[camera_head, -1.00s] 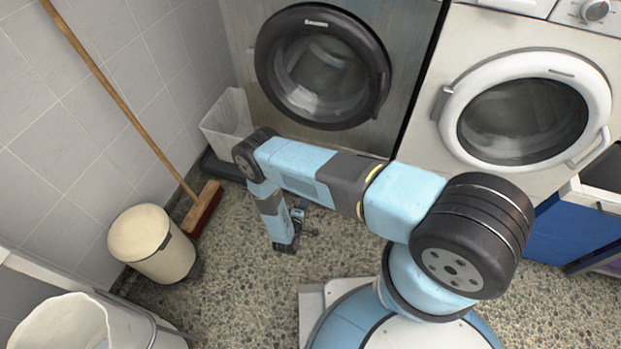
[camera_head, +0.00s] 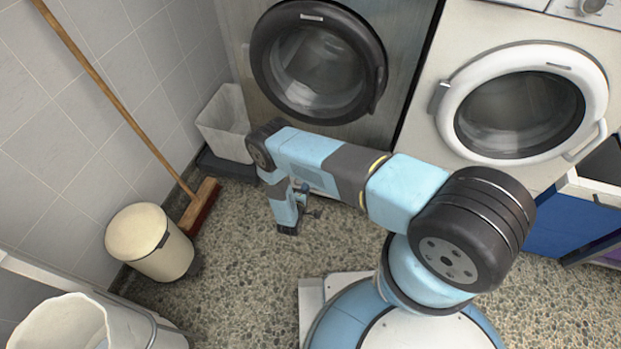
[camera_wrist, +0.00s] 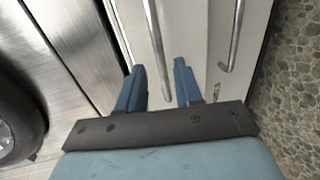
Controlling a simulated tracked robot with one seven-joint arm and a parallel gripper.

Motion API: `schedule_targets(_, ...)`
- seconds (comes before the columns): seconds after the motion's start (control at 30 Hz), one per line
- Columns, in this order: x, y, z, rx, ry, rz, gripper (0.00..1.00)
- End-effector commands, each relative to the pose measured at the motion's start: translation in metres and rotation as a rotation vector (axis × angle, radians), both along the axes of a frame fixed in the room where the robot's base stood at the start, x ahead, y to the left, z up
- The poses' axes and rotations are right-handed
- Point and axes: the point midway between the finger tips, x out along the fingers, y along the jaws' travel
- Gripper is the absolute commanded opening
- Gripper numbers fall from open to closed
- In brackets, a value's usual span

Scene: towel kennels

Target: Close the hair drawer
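In the wrist view a white panel (camera_wrist: 200,35) with slim metal bar handles fills the upper middle. One handle (camera_wrist: 157,40) runs just beyond my fingertips, and another (camera_wrist: 234,40) is farther right. Small lettering on the panel is unreadable, so I cannot tell for sure which part is the hair drawer or how far it stands out. My gripper (camera_wrist: 157,68) has two blue fingers apart with nothing visible held between them. In the head view my arm hangs low before the steel machine and mostly hides that spot.
A steel front-loader (camera_head: 400,50) and a white front-loader (camera_head: 430,130) stand at the back. A white bin (camera_head: 224,125), a broom (camera_head: 200,205) and a cream pedal bin (camera_head: 150,243) are at left. Blue drawers (camera_head: 565,225) stand at right. Speckled floor (camera_head: 240,275) is clear.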

Motion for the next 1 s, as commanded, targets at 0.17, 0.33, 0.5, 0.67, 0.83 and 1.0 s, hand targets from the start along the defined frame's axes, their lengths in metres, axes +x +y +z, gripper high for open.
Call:
schedule_targets(0.17, 0.029, -0.012, -0.007, 0.001, 0.0, -0.003, 0.35)
schedule_targets(0.33, 0.05, -0.019, -0.011, 0.001, 0.001, -0.002, 0.35)
schedule_targets(0.5, 0.061, -0.022, -0.014, 0.001, 0.0, 0.0, 0.35)
schedule_targets(0.67, 0.064, -0.024, -0.014, 0.0, 0.001, 0.0, 0.35)
schedule_targets(0.83, 0.064, -0.024, -0.014, 0.0, 0.001, 0.0, 0.35)
schedule_targets(1.0, 0.064, -0.024, -0.014, 0.0, 0.001, -0.001, 0.2)
